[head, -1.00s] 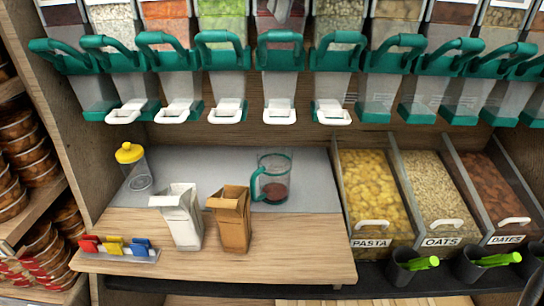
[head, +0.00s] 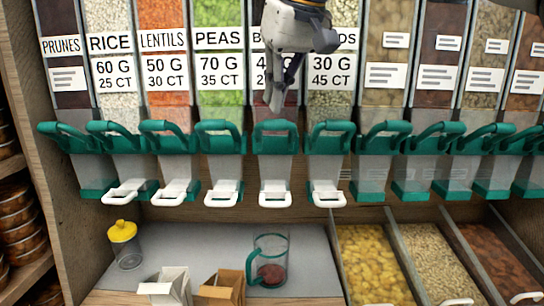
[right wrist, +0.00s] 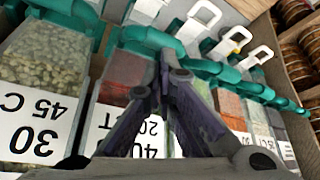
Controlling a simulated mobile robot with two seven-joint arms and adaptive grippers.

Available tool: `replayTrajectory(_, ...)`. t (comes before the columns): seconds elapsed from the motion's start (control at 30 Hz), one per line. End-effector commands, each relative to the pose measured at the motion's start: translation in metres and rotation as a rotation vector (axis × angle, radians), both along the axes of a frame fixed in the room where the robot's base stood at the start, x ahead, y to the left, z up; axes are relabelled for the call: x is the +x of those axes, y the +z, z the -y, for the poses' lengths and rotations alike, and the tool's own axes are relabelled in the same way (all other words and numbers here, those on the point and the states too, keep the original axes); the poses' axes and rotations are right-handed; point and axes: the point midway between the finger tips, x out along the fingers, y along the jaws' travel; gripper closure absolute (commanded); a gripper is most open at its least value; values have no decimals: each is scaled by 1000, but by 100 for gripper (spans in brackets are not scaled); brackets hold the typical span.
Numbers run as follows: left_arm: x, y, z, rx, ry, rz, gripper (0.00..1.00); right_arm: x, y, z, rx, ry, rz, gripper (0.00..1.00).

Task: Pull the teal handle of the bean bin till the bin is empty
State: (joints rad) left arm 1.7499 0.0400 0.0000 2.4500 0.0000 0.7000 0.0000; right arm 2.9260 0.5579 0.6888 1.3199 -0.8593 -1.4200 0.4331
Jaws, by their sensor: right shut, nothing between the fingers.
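The bean bin (head: 257,65) is the clear dispenser between the peas and the bin marked 30 G, its label partly hidden behind my right gripper. Some dark red beans show low in it. Its teal handle (head: 275,126) is the loop at its front, above a white pull (head: 275,192). My right gripper (head: 274,103) is shut and empty, pointing down in front of the bin with its tips just above the handle. In the right wrist view its dark fingers (right wrist: 165,58) overlap the teal handle; contact cannot be told. My left gripper is not in view.
A clear jug (head: 268,270) with a teal handle and red beans inside stands below the bin. A yellow-lidded jar (head: 125,246) and two cartons (head: 168,286) are to its left. Teal handles of neighbouring bins (head: 218,135) are close on both sides. Open pasta and oats bins (head: 392,250) are at the right.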

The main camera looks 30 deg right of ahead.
Motion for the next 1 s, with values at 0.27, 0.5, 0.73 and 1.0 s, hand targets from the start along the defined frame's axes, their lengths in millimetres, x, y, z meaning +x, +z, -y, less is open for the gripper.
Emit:
replayTrajectory(0.27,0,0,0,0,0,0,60,0,0,0,0,0,0,100)
replayTrajectory(0.5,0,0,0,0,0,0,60,0,0,0,0,0,0,100)
replayTrajectory(0.73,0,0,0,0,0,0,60,0,-10,0,0,-1,-1,100)
replayTrajectory(1.0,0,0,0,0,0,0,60,0,-21,0,-1,0,0,100)
